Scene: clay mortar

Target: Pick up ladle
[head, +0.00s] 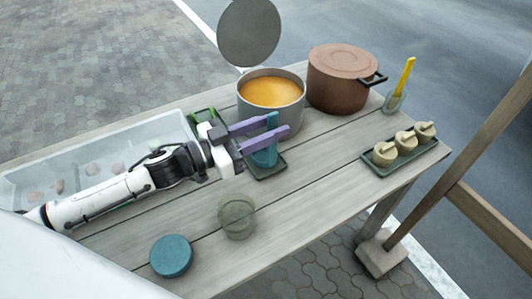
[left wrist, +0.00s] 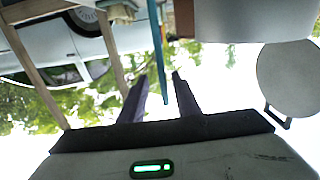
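The teal ladle (head: 265,152) stands near the middle of the table, in or over a small dark green tray (head: 270,172). My left gripper (head: 279,126) reaches in from the left with its purple fingers apart, one on each side of the ladle's upright handle. In the left wrist view the thin teal handle (left wrist: 159,45) shows between the two open fingers (left wrist: 160,85), nearer the right one. A clear gap shows on the handle's left. The fingers hide part of the ladle in the head view. My right gripper is not in view.
A grey pot of orange soup (head: 271,92) is just behind the gripper, with a brown lidded pot (head: 342,80) beside it. A clear bin (head: 30,190) is left. A greenish glass jar (head: 237,217) and teal round lid (head: 171,256) are in front.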

